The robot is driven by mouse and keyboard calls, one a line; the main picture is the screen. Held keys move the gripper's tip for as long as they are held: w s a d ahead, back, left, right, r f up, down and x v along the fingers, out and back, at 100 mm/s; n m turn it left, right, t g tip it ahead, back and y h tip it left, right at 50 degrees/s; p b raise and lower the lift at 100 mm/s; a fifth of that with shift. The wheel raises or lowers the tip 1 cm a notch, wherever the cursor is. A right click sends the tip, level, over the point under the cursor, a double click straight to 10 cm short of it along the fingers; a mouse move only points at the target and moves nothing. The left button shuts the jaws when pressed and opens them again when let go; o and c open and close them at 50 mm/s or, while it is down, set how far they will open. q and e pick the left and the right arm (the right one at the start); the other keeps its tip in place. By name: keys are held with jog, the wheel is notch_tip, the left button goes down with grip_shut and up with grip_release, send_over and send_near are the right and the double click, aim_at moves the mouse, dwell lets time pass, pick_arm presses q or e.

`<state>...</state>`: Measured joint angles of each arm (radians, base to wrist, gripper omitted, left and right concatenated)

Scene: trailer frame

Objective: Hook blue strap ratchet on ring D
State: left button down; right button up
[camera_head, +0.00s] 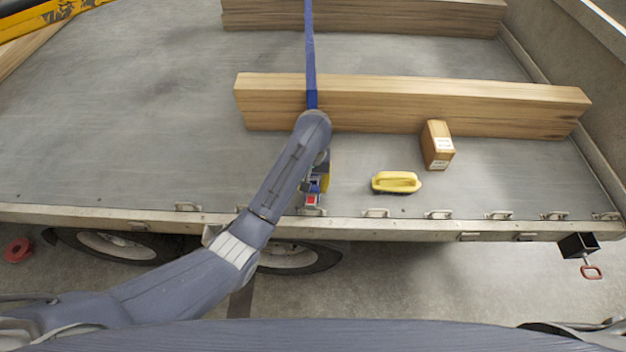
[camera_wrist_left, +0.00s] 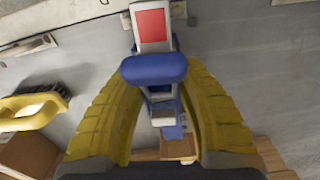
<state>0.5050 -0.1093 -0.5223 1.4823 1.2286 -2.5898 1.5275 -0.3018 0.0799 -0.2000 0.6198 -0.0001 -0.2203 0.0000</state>
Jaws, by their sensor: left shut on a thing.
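The blue strap (camera_head: 310,50) runs across the wooden beams toward the trailer's near edge. Its ratchet (camera_head: 313,188), with blue parts and a red label, is mostly hidden by my left arm. My left gripper (camera_head: 319,180) is shut on the ratchet, just above the bed near the edge. In the left wrist view, the yellow fingers of my left gripper (camera_wrist_left: 155,100) lie on both sides of the ratchet (camera_wrist_left: 153,70). Several metal rings line the edge; one ring (camera_head: 312,211) is close to the ratchet's end. I cannot tell which ring is D, or whether the hook touches one. My right gripper is out of view.
A yellow-handled brush (camera_head: 396,182) and a small wooden block (camera_head: 437,145) stand on the bed right of the gripper. A long beam (camera_head: 430,105) lies behind them. The bed (camera_head: 130,120) left of the arm is clear. A raised wall (camera_head: 590,130) bounds the right.

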pick_arm(q)
jog(key=shift+f, duration=1.55)
jog(key=c, duration=0.9)
grip_release()
jog(key=shift+o, duration=0.2)
jog(key=shift+f, duration=0.1)
